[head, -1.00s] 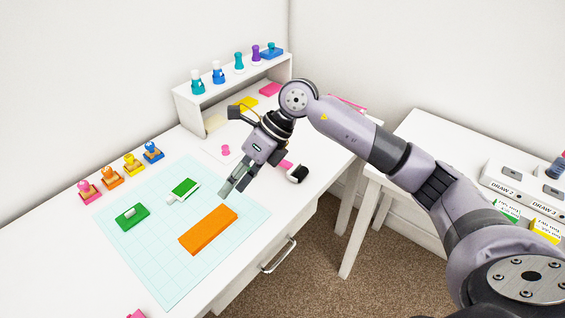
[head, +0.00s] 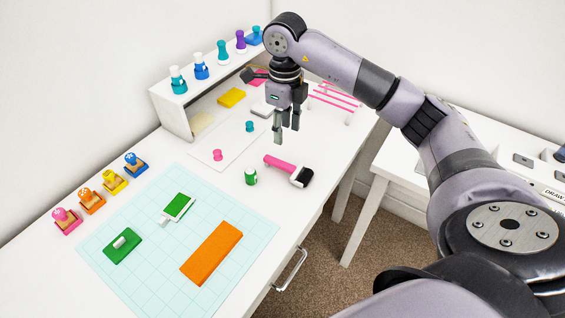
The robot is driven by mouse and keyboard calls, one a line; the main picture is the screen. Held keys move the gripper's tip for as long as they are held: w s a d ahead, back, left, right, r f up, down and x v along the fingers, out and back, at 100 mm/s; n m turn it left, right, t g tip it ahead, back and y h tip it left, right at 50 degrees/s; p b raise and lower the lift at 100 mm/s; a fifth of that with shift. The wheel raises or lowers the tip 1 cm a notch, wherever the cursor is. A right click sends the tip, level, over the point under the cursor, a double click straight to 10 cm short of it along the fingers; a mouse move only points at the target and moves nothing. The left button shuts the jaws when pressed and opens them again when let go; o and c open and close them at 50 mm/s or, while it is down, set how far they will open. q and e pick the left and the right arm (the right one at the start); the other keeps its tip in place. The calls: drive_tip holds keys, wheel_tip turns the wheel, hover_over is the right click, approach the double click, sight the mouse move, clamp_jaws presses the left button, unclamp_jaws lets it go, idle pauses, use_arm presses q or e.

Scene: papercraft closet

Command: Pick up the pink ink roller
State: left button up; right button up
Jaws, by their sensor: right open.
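The ink roller has a pink handle (head: 279,162) and a black roller head (head: 302,177). It lies on the white desk near the front edge, right of the green jar. My right gripper (head: 286,135) points down above the desk, behind the roller's handle in the head view. My left gripper is not in the picture.
A green jar (head: 251,177) stands just left of the roller. A pink rack (head: 335,96) stands to the right. The cutting mat (head: 160,245) holds an orange block (head: 211,253) and green pieces.

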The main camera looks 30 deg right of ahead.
hover_over(285, 164)
drive_tip(key=f, duration=0.6)
drive_tip(key=shift+s+a+p, duration=0.2)
drive_tip(key=shift+p, duration=0.1)
wheel_tip(285, 164, down, 3)
drive_tip(key=shift+f, duration=0.1)
drive_tip(key=f, duration=0.1)
drive_tip(key=f+p, duration=0.1)
drive_tip(key=f, duration=0.2)
drive_tip(key=shift+w+d+f, duration=0.2)
drive_tip(key=shift+d, duration=0.05)
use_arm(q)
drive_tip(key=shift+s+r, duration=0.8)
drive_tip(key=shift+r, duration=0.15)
use_arm(e)
drive_tip(key=shift+f, duration=0.25)
drive_tip(key=shift+c, duration=0.2)
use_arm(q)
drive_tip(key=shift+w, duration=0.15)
use_arm(e)
clamp_jaws()
